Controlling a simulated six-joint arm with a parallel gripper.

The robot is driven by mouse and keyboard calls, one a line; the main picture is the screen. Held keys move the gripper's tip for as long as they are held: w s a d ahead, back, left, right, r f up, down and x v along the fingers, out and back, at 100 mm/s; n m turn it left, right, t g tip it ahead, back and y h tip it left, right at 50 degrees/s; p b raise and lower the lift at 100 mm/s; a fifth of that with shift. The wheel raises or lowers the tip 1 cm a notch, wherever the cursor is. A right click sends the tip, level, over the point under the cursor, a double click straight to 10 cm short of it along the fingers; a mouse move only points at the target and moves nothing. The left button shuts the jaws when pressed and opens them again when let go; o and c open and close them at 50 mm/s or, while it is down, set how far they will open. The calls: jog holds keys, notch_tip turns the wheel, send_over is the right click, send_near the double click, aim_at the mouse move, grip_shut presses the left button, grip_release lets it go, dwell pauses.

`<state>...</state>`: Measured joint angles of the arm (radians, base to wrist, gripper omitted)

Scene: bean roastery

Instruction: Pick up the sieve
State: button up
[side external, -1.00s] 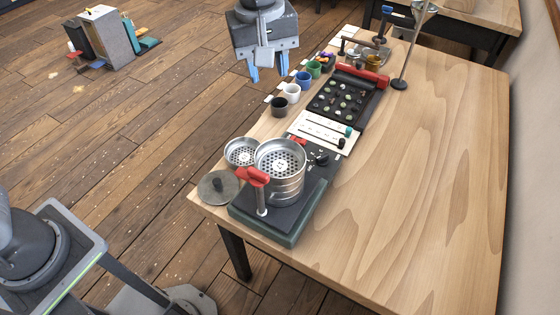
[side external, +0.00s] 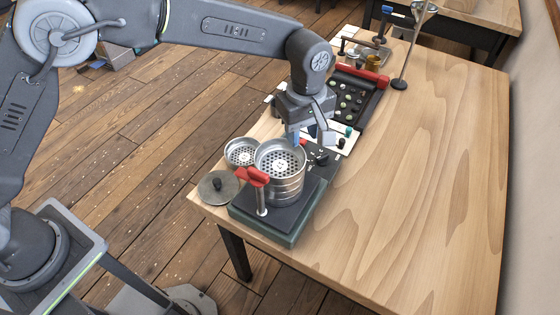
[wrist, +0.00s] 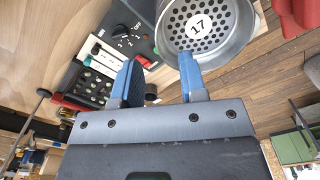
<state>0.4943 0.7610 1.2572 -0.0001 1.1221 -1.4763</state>
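A stack of silver sieves (side external: 286,190) stands on a dark base at the table's near end. Its top sieve has a perforated floor, marked 17 in the wrist view (wrist: 201,43). Another shallow silver sieve (side external: 234,158) lies beside the stack on its left. My gripper (side external: 308,143) is over the far rim of the stack, pointing down. In the wrist view, my gripper (wrist: 158,58) is open, its blue fingers apart with nothing held. The right finger overlaps the sieve's rim; I cannot tell whether they touch.
A red-handled clamp (side external: 256,177) stands at the stack's near side. A round lid with a knob (side external: 217,190) lies left of the base. A control panel with a dial (wrist: 123,34) and a black tray (side external: 350,95) are beyond. The table's right half is clear.

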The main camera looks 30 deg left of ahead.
aim_at(301, 152)
notch_tip(301, 152, down, 5)
jog(key=shift+w+a+f, duration=0.1)
dwell(0.3)
